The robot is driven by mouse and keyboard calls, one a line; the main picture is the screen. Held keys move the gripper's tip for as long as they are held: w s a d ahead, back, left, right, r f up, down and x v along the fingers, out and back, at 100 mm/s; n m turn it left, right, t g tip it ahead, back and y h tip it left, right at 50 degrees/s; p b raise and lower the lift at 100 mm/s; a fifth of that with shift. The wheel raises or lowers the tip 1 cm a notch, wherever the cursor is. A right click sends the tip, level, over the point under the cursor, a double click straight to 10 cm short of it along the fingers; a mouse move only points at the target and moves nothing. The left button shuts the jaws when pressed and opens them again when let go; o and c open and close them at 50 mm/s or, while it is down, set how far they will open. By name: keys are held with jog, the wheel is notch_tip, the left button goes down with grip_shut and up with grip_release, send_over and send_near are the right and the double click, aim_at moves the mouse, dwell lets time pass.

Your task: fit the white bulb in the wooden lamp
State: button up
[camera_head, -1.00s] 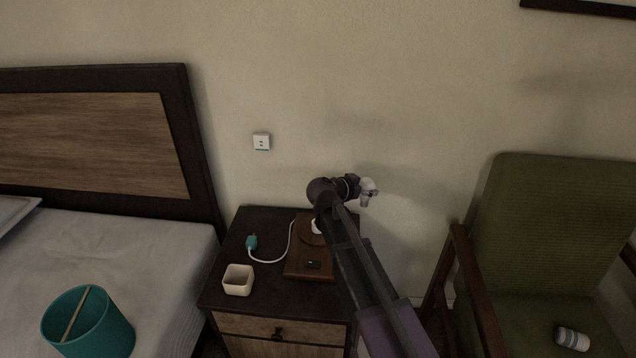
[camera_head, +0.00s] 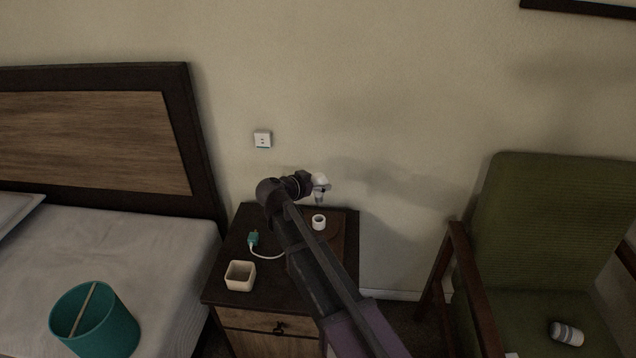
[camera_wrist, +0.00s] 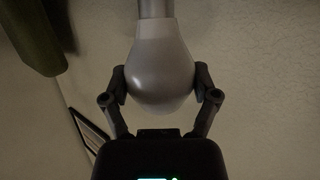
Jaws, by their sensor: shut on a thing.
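The wooden lamp (camera_head: 338,238) stands on the nightstand, with its flat wooden base partly hidden behind my arm. Its white socket (camera_head: 319,222) shows as a small upright ring with an open top. My gripper (camera_head: 318,181) is shut on the white bulb (camera_head: 320,197) and holds it above the socket, apart from it. In the wrist view the bulb (camera_wrist: 163,65) sits between both fingers of my gripper (camera_wrist: 162,92), with its narrow neck pointing away from the palm. In the head view the neck points down.
On the nightstand (camera_head: 292,289) are a cream square cup (camera_head: 240,275) and a teal plug (camera_head: 253,238) on a white cord. A wall outlet (camera_head: 262,139) is behind. A teal shade (camera_head: 95,322) lies on the bed; a green chair (camera_head: 556,215) holds a white-and-grey cylinder (camera_head: 566,333).

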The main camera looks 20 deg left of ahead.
aim_at(316, 198)
jog(key=shift+f+b, duration=2.9)
jog(key=shift+f+b, duration=2.25)
dwell(0.5)
jog(key=o, duration=0.9)
jog(key=shift+c, duration=0.2)
jog(key=shift+r, duration=0.15)
